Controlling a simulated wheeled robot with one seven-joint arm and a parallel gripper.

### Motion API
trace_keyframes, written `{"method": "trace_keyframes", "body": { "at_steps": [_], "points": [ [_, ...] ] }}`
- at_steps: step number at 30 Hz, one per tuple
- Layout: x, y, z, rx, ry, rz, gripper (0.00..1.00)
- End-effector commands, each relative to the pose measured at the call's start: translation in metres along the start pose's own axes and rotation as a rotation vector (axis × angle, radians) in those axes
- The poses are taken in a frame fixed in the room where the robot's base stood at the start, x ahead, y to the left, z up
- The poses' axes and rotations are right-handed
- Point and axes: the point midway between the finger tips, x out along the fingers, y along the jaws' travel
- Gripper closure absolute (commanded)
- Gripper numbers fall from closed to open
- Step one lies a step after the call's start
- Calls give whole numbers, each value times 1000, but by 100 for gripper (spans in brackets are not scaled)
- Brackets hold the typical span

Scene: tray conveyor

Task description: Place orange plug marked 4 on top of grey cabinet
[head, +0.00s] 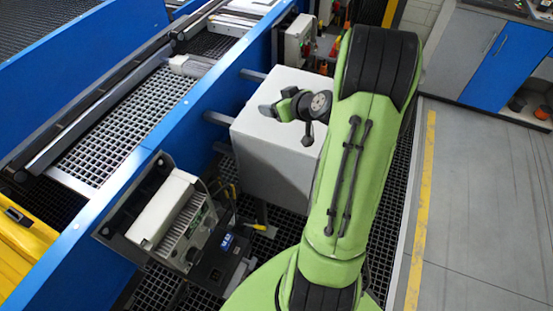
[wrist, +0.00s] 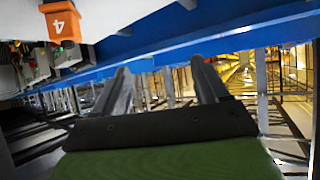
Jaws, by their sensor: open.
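The orange plug marked 4 (wrist: 62,22) shows at the top left of the wrist view, beside a whitish unit. I cannot single it out in the head view, where small orange parts show behind the cabinet. The grey cabinet (head: 262,160) is a pale box beside the blue conveyor frame, and its visible top holds no plug. My gripper (head: 268,110) appears over the cabinet's top in the head view. In the wrist view its two dark fingers (wrist: 162,78) are apart with nothing between them. The plug is to the left of and apart from the fingers.
The blue conveyor rail (head: 110,200) runs along the cabinet's left. A control unit (head: 165,215) with cables is mounted on its near side. A white box (head: 298,40) with orange parts stands behind the cabinet.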

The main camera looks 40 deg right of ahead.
Motion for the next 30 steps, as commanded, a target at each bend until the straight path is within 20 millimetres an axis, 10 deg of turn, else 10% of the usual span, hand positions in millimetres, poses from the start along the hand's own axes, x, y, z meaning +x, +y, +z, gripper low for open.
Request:
{"method": "trace_keyframes", "body": {
  "at_steps": [6,10,18,30],
  "points": [
    [-78,-155,-32,-140,-274,-143,26],
    [-153,-208,-14,-141,-408,-107,26],
    [-252,-226,38,-11,-517,-1,26],
    [-256,-225,41,2,-526,6,26]
  ]
}}
